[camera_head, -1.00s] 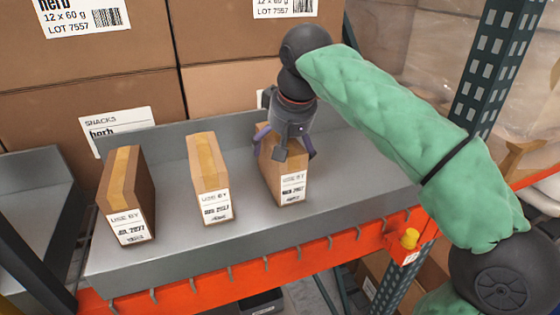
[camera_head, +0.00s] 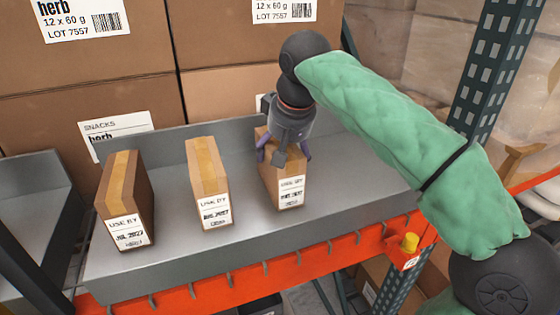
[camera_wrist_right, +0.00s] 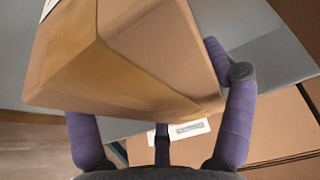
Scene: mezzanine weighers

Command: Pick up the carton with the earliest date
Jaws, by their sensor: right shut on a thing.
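Three tan cartons with tape on top and white USE BY labels stand upright in a row in a grey metal tray (camera_head: 330,205). The left carton (camera_head: 142,190) appears to read JUL 2027. The middle carton (camera_head: 208,180) has a date too blurred to read surely. The right carton (camera_head: 270,178) also has a blurred date. My right gripper (camera_head: 285,155) comes down from above and is shut on the right carton, with purple fingers at its upper sides. In the right wrist view, that carton (camera_wrist_right: 140,50) fills the space between the fingers. My left gripper is not in view.
Large brown boxes (camera_head: 100,70) with herb labels stand close behind the tray. An orange shelf beam (camera_head: 200,293) runs along the front. A green rack post (camera_head: 485,85) stands at the right. The tray is clear right of the right carton.

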